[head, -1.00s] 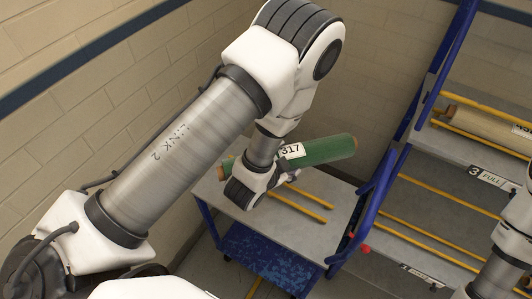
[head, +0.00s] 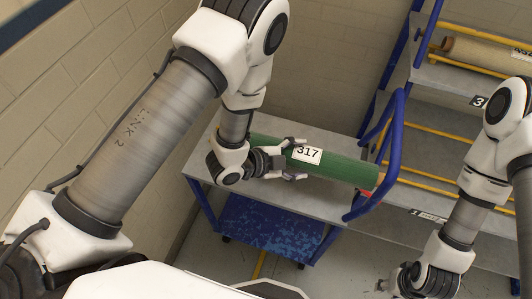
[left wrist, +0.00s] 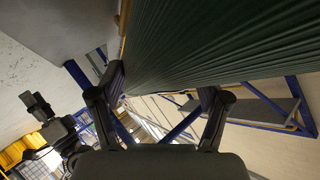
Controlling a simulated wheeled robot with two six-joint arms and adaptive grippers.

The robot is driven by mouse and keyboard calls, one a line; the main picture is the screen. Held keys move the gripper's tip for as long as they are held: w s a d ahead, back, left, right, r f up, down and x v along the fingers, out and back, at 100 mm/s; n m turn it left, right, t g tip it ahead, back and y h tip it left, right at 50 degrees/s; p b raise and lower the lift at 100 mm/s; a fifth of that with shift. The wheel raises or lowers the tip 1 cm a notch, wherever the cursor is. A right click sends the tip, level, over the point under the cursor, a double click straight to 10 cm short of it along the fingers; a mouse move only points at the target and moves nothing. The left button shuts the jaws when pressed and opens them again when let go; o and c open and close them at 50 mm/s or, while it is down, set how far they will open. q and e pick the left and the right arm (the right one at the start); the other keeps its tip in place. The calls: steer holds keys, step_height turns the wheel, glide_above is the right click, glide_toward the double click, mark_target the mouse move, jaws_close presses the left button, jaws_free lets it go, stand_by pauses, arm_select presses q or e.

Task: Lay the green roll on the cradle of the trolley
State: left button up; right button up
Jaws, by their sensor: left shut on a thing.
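The green roll (head: 340,168) with a white "317" label lies lengthwise over the grey top of the blue-framed trolley (head: 290,198). My left gripper (head: 290,160) is shut on the roll near its label, coming from the left. In the left wrist view the roll (left wrist: 205,40) runs between the two fingers. The cradle's yellow bars are mostly hidden behind the roll and gripper, so I cannot tell whether the roll touches them. My right gripper (head: 398,282) is low at the right, away from the trolley; its fingers are too unclear to read.
A blue rail (head: 395,150) of the trolley stands close to the roll's right end. A rack (head: 440,75) at the right has yellow bars and a beige roll (head: 485,57) on its upper shelf. A brick wall (head: 340,60) is behind the trolley.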

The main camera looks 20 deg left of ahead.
mark_target(265, 136)
arm_select(q)
steer(key=w+a, duration=0.1)
steer(key=a, duration=0.2)
steer(key=w+a, duration=0.2)
steer(key=a, duration=0.1)
steer(key=w+a, duration=0.1)
steer(key=a, duration=0.3)
steer(key=shift+w+f, duration=0.3)
steer(key=shift+w, duration=0.1)
steer(key=shift+w+a+f, duration=0.1)
steer(key=shift+a+f, duration=0.1)
steer(key=shift+a, duration=0.05)
step_height(265, 136, down, 4)
steer(key=b, duration=0.2)
steer(key=shift+d+r+b, duration=0.15)
steer(key=shift+r+b, duration=0.1)
steer(key=shift+b, duration=0.15)
steer(key=shift+r, duration=0.15)
steer(key=o, duration=1.7)
steer(key=shift+o, duration=0.2)
steer(key=p+v, duration=0.9)
steer(key=v, duration=0.3)
